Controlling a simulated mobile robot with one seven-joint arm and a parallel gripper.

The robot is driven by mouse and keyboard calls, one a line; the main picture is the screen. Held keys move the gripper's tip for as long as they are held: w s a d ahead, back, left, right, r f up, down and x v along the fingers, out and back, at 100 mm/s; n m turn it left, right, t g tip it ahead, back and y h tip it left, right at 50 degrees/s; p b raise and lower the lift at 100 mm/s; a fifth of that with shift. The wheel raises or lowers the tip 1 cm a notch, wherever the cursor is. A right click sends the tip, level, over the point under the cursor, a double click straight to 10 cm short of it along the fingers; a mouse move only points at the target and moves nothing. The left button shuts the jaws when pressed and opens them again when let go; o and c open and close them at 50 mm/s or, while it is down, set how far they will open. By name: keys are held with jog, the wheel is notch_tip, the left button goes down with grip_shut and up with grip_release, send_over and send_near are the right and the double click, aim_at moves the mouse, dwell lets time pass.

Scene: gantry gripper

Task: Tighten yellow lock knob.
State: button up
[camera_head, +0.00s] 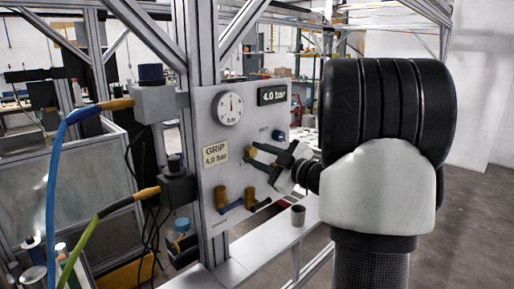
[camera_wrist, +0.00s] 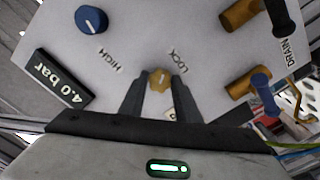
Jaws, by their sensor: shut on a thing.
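In the head view my gripper (camera_head: 258,158) reaches the panel from the right, at the height of the GRIP label. The knob is mostly hidden there by the fingers.
The panel (camera_head: 207,130) carries a round gauge (camera_head: 230,109), a 4.0 bar display (camera_head: 272,95), a blue knob (camera_wrist: 92,19) and brass valves (camera_wrist: 240,84) with black and blue handles. A grey cup (camera_head: 298,215) stands on the ledge below.

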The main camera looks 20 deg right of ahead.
jog(key=m+p, duration=0.4)
jog(key=m, duration=0.2)
dwell(0.6)
jog(key=o, duration=1)
jog(key=shift+o, duration=0.2)
jog(key=v, duration=1.7)
jog(key=shift+s+b, duration=0.25)
jog(key=shift+b, duration=0.2)
jog(key=shift+d, duration=0.1)
